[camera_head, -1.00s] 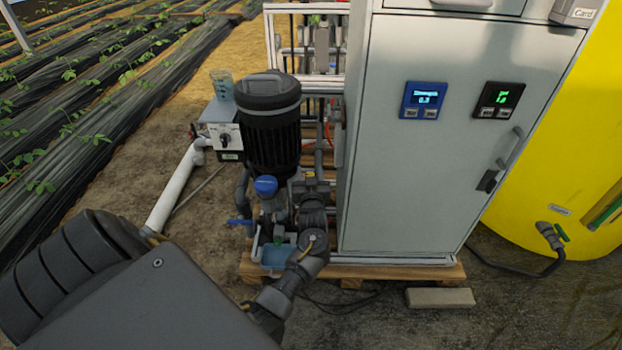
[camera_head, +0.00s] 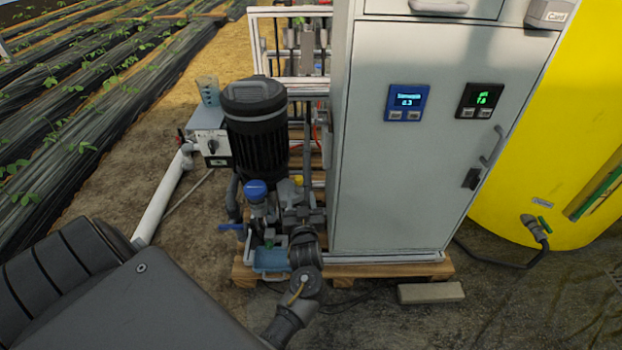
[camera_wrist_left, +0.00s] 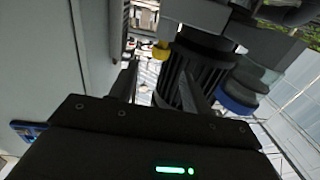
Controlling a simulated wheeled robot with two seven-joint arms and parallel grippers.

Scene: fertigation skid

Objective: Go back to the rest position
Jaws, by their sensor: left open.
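My left arm comes in from the lower left of the head view. Its wrist bends up in front of the pump assembly, and the left gripper (camera_head: 293,206) is dark and small against the grey fittings. In the left wrist view the left gripper (camera_wrist_left: 157,80) has its two fingers apart, with nothing held between them. The finned black pump motor (camera_wrist_left: 178,78) shows beyond the fingers; it stands upright in the head view (camera_head: 257,135). A blue cap (camera_wrist_left: 236,96) lies to the right of the fingers. My right gripper is not in view.
A grey cabinet (camera_head: 400,180) with two displays stands right of the pump on a wooden pallet (camera_head: 385,271). A yellow tank (camera_head: 520,190) is at the right.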

